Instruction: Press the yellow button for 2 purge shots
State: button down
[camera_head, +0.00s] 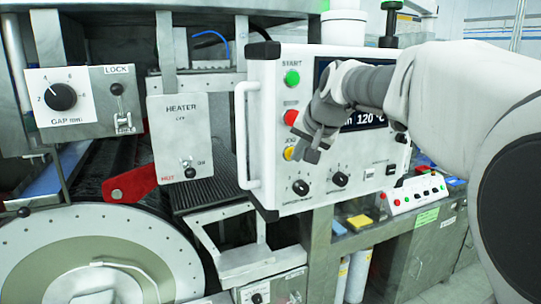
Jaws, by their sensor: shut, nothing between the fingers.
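A yellow button (288,154) sits on the white control panel (268,85), below a red button (290,117) and a green button (292,78) labelled START. The label above the yellow button is partly covered and cannot be fully read. My gripper (311,152) is shut and empty. Its dark fingertips are just right of the yellow button and overlap its right side in the picture. I cannot tell whether they touch the button or hang in front of it. My gripper and arm hide part of the panel's middle and display.
A dark display (366,121) reads 120 °C. Black knobs (301,187) sit low on the panel. A white handle (247,135) sticks out at its left edge. A small box with red buttons (416,194) stands at right. A HEATER plate (180,137) and a large drum (95,258) are left.

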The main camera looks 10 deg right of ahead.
jog(key=shift+s+d, duration=0.2)
jog(key=shift+s, duration=0.4)
jog(key=shift+s+b, duration=0.1)
jog(key=shift+b, duration=0.25)
jog(key=s, duration=0.1)
jog(key=s+d+b, duration=0.1)
jog(key=s, duration=0.1)
jog(key=s+b, duration=0.1)
jog(key=shift+s+d, duration=0.25)
jog(key=shift+s, duration=0.05)
jog(key=s+f+n+g+h, duration=0.1)
jog(key=s+f+n, duration=0.1)
jog(key=s+f, duration=0.6)
jog(key=s+f+n+g, duration=0.2)
jog(key=s+f, duration=0.7)
jog(key=s, duration=0.8)
jog(key=shift+a+f+n+h, duration=0.2)
jog(key=shift+a+n+h, duration=0.2)
jog(key=shift+n, duration=0.1)
dwell(2.2)
